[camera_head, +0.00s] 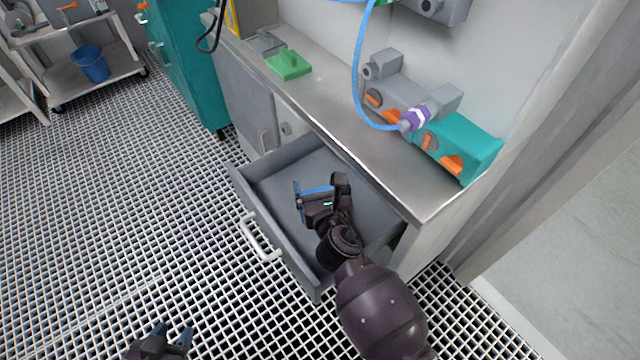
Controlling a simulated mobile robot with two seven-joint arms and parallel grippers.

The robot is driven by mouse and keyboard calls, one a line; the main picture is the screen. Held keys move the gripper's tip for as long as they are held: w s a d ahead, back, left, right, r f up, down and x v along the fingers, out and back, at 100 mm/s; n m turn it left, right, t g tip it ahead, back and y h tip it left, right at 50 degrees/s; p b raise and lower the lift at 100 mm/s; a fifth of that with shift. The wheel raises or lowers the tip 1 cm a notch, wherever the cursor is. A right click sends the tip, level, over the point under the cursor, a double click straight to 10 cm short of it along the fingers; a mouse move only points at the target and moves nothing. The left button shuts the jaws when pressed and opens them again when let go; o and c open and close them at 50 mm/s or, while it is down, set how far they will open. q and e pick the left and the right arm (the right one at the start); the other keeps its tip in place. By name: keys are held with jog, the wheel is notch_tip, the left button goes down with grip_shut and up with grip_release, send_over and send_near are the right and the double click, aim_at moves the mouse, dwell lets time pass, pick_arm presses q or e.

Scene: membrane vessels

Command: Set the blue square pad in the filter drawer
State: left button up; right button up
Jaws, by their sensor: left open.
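The filter drawer (270,178) is pulled open under the steel counter, grey, with a pale handle on its front. My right gripper (319,190) is over the inside of the drawer, with its fingers apart. A thin blue strip, apparently the blue square pad (318,189), shows between those fingers; most of it is hidden by the gripper. I cannot tell whether the fingers grip it or whether it touches the drawer floor. My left gripper (173,334) is open and empty at the bottom edge of the view, well away from the drawer.
The steel counter (320,108) above the drawer bears a green block (289,65) and a teal valve unit (465,148) with orange knobs. A blue hose (357,70) hangs to a purple-banded connector (417,119). A cart with a blue bucket (91,63) stands far left. The grated floor left is clear.

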jog(key=shift+r, duration=0.35)
jog(key=shift+r+p, duration=0.45)
jog(key=shift+r, duration=0.05)
jog(key=p+v, duration=0.1)
jog(key=v, duration=1.1)
jog(key=shift+f+p, duration=0.3)
jog(key=shift+p, duration=0.1)
